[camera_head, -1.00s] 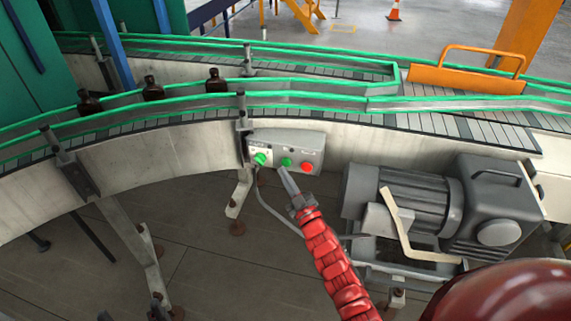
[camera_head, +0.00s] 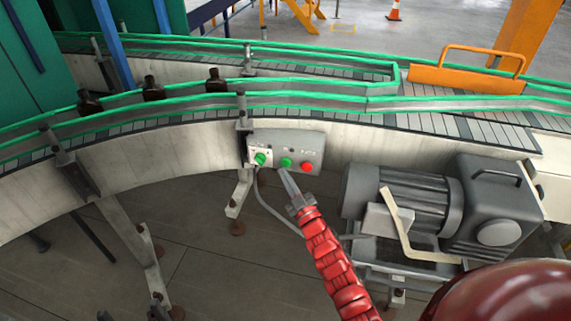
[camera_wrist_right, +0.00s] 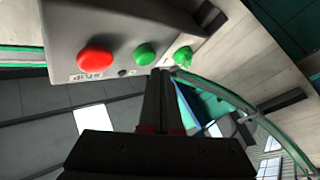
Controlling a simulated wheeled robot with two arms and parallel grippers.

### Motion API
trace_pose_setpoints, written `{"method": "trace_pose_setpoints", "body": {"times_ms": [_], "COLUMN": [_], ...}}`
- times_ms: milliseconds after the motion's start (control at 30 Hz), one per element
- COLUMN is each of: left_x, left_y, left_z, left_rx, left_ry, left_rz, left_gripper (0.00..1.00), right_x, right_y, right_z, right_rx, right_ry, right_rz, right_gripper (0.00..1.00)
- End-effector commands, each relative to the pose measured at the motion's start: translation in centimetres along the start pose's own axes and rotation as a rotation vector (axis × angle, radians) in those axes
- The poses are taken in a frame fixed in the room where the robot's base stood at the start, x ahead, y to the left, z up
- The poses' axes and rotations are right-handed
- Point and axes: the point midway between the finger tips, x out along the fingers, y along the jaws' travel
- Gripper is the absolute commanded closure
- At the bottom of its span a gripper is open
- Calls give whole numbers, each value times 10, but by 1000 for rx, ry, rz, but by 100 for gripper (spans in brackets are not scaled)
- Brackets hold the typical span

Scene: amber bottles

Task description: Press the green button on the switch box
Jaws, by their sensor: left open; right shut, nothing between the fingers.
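The grey switch box (camera_head: 318,147) is fixed to the conveyor's side wall in the head view. It bears a green knob (camera_head: 260,159) at its left, a green button (camera_head: 286,162) in the middle and a red button (camera_head: 306,168) at its right. The right wrist view shows the green button (camera_wrist_right: 145,54) up close. My right gripper (camera_head: 285,174) is shut and empty, its tips just below the green button; I cannot tell whether they touch it. The shut fingers also show in the wrist view (camera_wrist_right: 160,75). My left gripper (camera_head: 131,309) seems to show only its spread tips at the bottom edge.
The conveyor with green rails runs above the box, with amber bottles (camera_head: 154,90) at its left. A grey motor (camera_head: 415,200) stands to the right of my right arm. A cable (camera_head: 275,212) hangs below the box. A conveyor leg (camera_head: 130,240) stands at the left.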

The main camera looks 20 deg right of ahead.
Motion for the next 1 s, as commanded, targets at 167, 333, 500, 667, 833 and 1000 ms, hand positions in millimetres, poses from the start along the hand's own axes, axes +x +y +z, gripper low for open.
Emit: {"method": "trace_pose_setpoints", "body": {"times_ms": [167,333,500,667,833,1000], "left_x": [0,-1,-3,-2,-2,-3], "left_y": [0,0,0,0,0,0], "left_z": [0,0,0,0,0,0], "left_rx": [0,0,0,0,0,0], "left_ry": [0,0,0,0,0,0], "left_rz": [0,0,0,0,0,0], "left_gripper": [14,14,14,14,14,14], "right_x": [0,1,6,6,6,7], "right_y": [0,1,4,5,5,5], "right_z": [0,1,4,4,4,5], "right_rx": [0,0,0,0,0,0], "right_ry": [0,0,0,0,0,-1], "right_rz": [0,0,1,0,0,0], "right_gripper": [100,100,100,100,100,100]}}
